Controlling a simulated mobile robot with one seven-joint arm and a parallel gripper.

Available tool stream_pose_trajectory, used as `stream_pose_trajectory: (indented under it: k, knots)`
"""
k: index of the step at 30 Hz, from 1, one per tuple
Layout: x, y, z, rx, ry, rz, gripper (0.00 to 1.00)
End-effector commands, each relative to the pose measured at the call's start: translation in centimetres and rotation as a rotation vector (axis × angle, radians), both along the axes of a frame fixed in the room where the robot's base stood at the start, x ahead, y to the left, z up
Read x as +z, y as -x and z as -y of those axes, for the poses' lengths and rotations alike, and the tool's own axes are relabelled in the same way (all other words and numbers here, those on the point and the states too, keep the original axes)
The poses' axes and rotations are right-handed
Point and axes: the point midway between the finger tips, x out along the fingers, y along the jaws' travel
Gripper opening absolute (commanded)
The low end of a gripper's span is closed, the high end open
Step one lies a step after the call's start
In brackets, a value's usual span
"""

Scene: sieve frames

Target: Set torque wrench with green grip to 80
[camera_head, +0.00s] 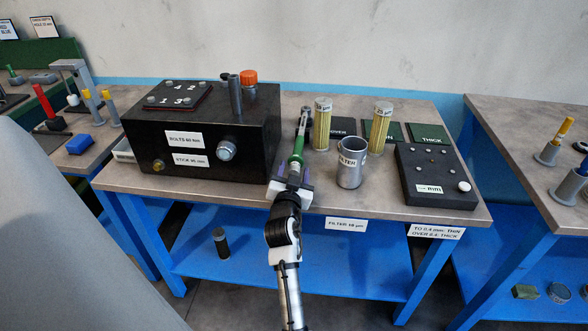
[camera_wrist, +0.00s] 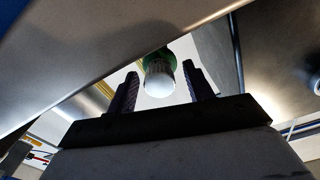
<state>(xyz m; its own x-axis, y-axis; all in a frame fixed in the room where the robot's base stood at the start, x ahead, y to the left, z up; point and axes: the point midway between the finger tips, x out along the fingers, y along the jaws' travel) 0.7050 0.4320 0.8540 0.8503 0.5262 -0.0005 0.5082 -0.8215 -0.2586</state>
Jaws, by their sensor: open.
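The torque wrench with the green grip (camera_head: 297,146) lies on the middle table, right of the black box, its dark ratchet head toward the wall. In the wrist view its pale rounded end (camera_wrist: 159,78) with green behind it shows between my fingers. My gripper (camera_head: 290,172) is at the near end of the wrench by the table's front edge, its jaws apart. In the wrist view my gripper (camera_wrist: 161,85) has a finger on each side of the wrench end, with gaps showing. Whether the end lies fully between the fingertips is unclear. No scale reading is legible.
The black box (camera_head: 190,145) stands close left of the wrench. Right of it stand a filter cylinder (camera_head: 321,124), a metal cup (camera_head: 351,167) and a dark block (camera_head: 436,177). Other tables flank this one. Bare tabletop (camera_head: 380,195) shows at the front right.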

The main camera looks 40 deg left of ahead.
Motion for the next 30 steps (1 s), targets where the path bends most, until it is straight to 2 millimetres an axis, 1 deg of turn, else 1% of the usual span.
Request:
stream_pose_trajectory:
  k: [3, 9, 10, 20, 30]
  knots:
    - [-0.01, -0.31, -0.17, 0.000, 0.000, 0.000, 0.52]
    - [-0.03, -0.31, -0.16, 0.000, 0.000, 0.000, 0.52]
    - [-0.02, -0.31, -0.17, 0.000, 0.000, 0.000, 0.50]
    - [-0.02, -0.29, -0.16, 0.000, 0.000, 0.000, 0.07]
    - [-0.03, -0.32, -0.13, -0.002, 0.045, 0.027, 0.07]
